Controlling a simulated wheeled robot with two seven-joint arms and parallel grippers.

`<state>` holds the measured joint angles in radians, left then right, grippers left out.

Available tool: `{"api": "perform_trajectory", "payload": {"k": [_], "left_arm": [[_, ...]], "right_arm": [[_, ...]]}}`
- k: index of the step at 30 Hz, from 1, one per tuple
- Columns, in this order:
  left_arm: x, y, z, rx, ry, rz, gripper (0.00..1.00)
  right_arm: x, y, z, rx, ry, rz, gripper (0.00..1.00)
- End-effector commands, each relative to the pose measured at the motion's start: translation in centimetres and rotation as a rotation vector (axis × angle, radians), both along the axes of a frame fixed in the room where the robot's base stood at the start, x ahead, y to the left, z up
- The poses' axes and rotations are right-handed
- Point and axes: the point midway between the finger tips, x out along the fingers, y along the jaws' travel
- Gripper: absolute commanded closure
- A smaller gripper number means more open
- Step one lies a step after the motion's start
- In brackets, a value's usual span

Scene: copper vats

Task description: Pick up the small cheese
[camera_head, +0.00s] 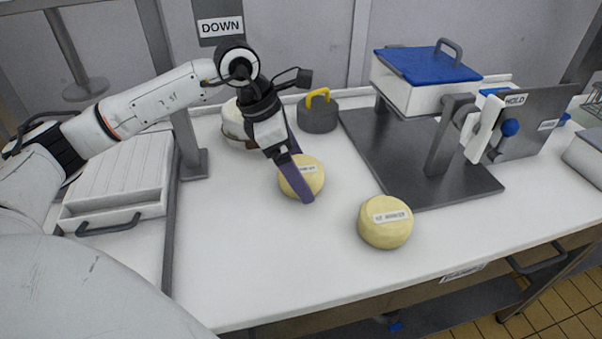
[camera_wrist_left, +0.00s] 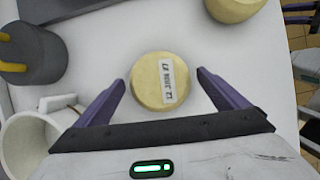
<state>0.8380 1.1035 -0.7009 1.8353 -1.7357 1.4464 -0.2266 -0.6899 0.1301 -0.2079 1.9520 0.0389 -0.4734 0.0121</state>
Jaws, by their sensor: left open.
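The small cheese (camera_head: 313,177) is a pale yellow round with a white label, lying on the white table. In the left wrist view the small cheese (camera_wrist_left: 150,80) lies between and slightly beyond the fingertips. My left gripper (camera_head: 303,180) is open above it, and its purple fingers hide part of it in the head view. In the left wrist view the gripper (camera_wrist_left: 160,82) has one finger on each side of the cheese, with gaps. A larger labelled cheese (camera_head: 385,222) sits to the right; it also shows in the left wrist view (camera_wrist_left: 235,8). My right gripper is out of view.
A grey weight with a yellow handle (camera_head: 318,112) and a white pot (camera_head: 236,124) stand behind the cheese. A dark metal plate (camera_head: 425,165) bears a blue-lidded press box (camera_head: 425,75). A grey post (camera_head: 190,150) stands at left. The table's front middle is clear.

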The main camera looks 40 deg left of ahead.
Motion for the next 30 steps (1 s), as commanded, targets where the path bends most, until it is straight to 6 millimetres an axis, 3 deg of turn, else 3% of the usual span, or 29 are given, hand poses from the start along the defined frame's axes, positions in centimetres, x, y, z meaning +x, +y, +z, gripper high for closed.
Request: {"api": "perform_trajectory", "payload": {"k": [4, 11, 21, 30], "left_arm": [[0.36, -0.45, -1.40, -0.001, 0.001, 0.000, 0.07], [0.41, -0.48, -1.58, 0.000, 0.000, 0.000, 0.07], [0.40, -0.45, -1.55, 0.000, 0.000, 0.000, 0.61], [0.51, -0.45, -0.94, -0.001, -0.005, 0.000, 0.63]], "right_arm": [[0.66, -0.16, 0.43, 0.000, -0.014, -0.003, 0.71], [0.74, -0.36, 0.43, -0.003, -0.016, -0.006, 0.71], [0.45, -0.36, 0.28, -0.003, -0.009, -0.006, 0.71], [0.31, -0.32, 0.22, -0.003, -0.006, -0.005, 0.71]]}}
